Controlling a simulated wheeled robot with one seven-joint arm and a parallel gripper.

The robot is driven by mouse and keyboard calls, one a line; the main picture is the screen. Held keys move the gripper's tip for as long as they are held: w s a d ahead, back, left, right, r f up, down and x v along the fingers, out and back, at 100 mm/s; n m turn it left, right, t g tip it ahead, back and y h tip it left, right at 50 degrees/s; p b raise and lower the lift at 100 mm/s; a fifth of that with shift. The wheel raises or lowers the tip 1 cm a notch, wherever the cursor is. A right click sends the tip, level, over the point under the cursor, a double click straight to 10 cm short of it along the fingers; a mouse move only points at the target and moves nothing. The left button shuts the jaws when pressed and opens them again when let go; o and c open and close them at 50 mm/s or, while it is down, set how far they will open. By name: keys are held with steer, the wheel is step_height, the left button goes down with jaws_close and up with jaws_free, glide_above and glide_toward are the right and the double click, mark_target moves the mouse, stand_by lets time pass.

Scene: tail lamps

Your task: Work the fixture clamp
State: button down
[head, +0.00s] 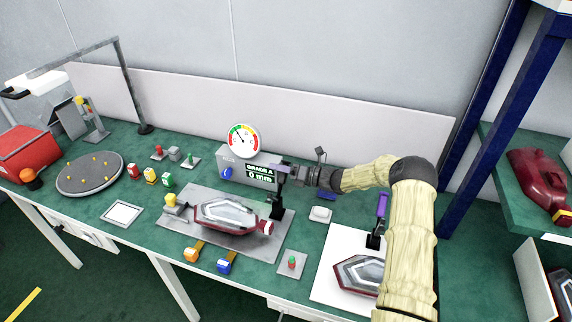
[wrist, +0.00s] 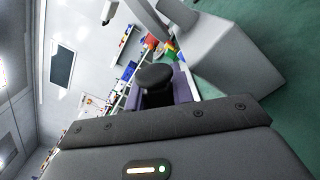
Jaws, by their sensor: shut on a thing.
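A red and clear tail lamp (head: 228,214) lies on a grey fixture plate (head: 183,238) in the middle of the bench. The fixture clamp (head: 277,207) stands upright, dark, at the lamp's right end. My gripper (head: 284,171) reaches in from the right and is shut at the top of this clamp, on its handle. In the wrist view a dark rounded knob (wrist: 155,76) and a purple part (wrist: 183,88) show just beyond the gripper body. The fingertips and most of the handle are hidden. Whether the clamp presses on the lamp is unclear.
A gauge box (head: 233,165) reading "GRADE A, 0 mm" stands just behind the clamp. A second lamp (head: 358,274) lies on a white board with a purple-handled clamp (head: 382,205), near my arm. Small blocks and a round tray (head: 90,173) are to the left.

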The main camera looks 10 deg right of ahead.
steer(key=shift+w+f, duration=0.15)
stand_by(0.4)
steer(key=c, duration=1.2)
jaws_free()
steer(key=shift+d+m, duration=0.1)
steer(key=shift+m, duration=0.2)
